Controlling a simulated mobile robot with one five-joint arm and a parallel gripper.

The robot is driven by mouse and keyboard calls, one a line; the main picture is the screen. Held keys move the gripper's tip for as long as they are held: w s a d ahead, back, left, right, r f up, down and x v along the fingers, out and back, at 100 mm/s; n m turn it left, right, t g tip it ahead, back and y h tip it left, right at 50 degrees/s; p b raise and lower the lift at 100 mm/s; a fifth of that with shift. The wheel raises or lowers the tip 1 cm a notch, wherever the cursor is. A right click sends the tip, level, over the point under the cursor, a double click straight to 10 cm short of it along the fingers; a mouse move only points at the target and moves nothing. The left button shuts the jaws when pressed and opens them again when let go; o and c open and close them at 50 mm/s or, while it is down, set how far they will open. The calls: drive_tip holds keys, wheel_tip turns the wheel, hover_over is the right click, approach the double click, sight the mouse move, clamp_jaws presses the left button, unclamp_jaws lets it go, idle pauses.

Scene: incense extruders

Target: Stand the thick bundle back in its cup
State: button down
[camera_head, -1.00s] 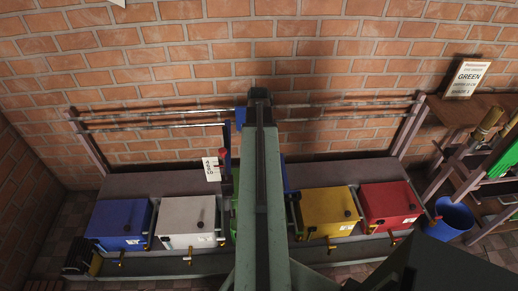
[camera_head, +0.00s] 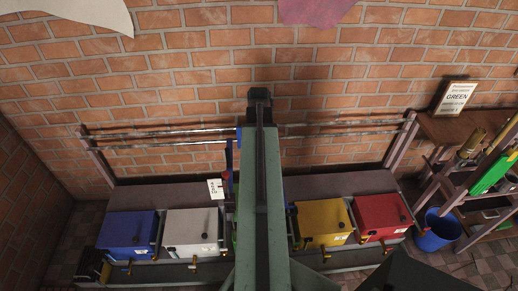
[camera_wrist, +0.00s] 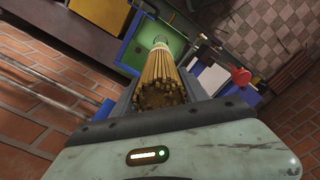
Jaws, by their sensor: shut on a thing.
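A thick bundle of tan sticks (camera_wrist: 160,70) is in my gripper (camera_wrist: 163,88) in the wrist view. The sticks lie between the two dark fingers, with the near cut ends facing the camera and a pale ring around the far end. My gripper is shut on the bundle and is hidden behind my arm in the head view. Beyond it in the wrist view is a green box (camera_wrist: 172,46). I cannot make out the bundle's cup for certain; a tan cup-like shape (camera_head: 470,145) shows on the rack at the right in the head view.
Blue (camera_head: 128,231), white (camera_head: 190,222), yellow (camera_head: 322,213) and red (camera_head: 382,210) boxes stand in a row, with brass spouts in front. Metal rails (camera_head: 170,143) run behind. At right are a blue bucket (camera_head: 437,236), green sticks (camera_head: 490,174) and a framed GREEN sign (camera_head: 456,97).

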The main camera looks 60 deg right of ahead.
drive_tip(key=shift+r+p, duration=4.2)
drive_tip(key=shift+r, duration=0.4)
drive_tip(key=shift+f, duration=0.2)
drive_tip(key=shift+f+b, duration=0.9)
drive_tip(key=shift+b, duration=0.2)
drive_tip(key=shift+r, duration=0.2)
